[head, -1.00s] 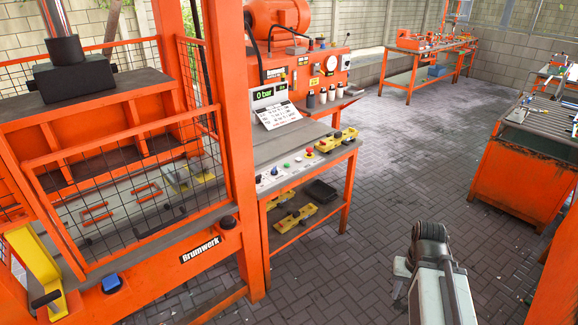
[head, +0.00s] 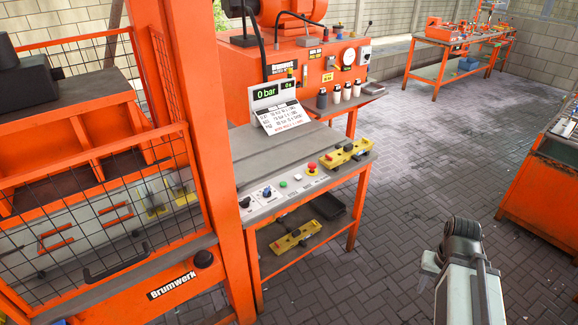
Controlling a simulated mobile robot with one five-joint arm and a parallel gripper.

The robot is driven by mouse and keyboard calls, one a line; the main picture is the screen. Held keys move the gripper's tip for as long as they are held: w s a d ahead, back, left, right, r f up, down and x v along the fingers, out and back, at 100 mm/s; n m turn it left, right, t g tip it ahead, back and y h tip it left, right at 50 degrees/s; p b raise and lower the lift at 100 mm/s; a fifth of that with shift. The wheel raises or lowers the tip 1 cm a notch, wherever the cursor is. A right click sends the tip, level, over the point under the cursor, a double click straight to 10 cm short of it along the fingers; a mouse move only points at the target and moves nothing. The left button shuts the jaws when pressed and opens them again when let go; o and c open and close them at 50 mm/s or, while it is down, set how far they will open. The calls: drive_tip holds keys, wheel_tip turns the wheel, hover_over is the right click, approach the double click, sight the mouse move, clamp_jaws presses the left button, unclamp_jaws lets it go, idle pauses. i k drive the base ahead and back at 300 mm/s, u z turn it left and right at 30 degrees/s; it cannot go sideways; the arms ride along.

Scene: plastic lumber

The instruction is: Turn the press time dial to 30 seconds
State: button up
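The control panel (head: 262,196) runs along the front edge of a grey-topped orange table. It carries a black knob (head: 245,202) at its left end and a dark blue knob (head: 267,191) beside it. I cannot read which one is the press time dial, nor their settings. A green button (head: 283,184) and a red mushroom button (head: 312,167) sit further right. A display (head: 272,93) behind reads 0 bar, with a small second readout that seems to show 0 s. My arm stands at the lower right, well away from the panel; a pale part at its end (head: 430,262) may be my gripper, its fingers indistinct.
An orange press frame with a wire mesh guard (head: 100,225) stands left of the panel. The paved floor (head: 400,180) between table and my arm is clear. Another orange bench (head: 545,185) stands right.

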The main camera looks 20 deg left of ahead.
sight(266, 193)
drive_tip(key=i, duration=0.95)
drive_tip(key=u, duration=2.85)
drive_tip(key=i, duration=0.5)
drive_tip(key=z, duration=0.1)
